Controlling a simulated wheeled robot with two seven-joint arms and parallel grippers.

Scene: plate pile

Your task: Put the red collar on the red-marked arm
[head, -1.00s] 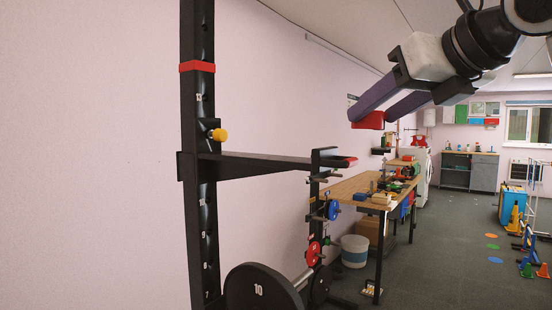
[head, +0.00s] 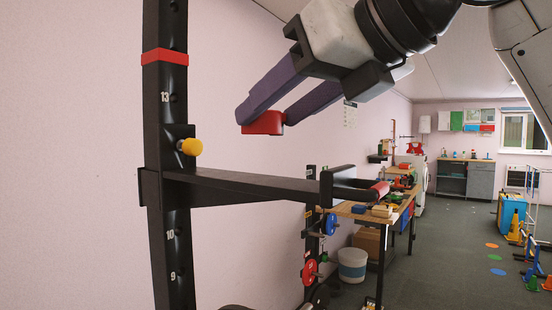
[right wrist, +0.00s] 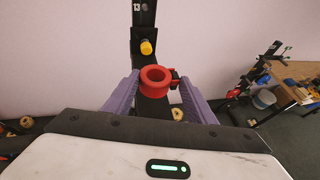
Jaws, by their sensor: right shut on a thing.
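The red collar (head: 263,122) is a thick ring with a small lug. My right gripper (head: 260,114) is shut on it. In the right wrist view the collar (right wrist: 155,93) sits between the purple fingers, its hole showing. The black rack arm (head: 245,188) juts right from the upright (head: 170,235) and ends in an upturned plate with a short peg, whose red marking (head: 378,190) shows near the tip. The collar is in the air, above the arm in the head view and apart from the peg. My left gripper is not in view.
A yellow knob (head: 191,147) sticks out of the upright just above the arm, and a red band (head: 165,57) wraps it higher up. A second post with weight plates (head: 309,272) stands behind. A wooden workbench (head: 345,211) is beyond. The floor at right is partly clear.

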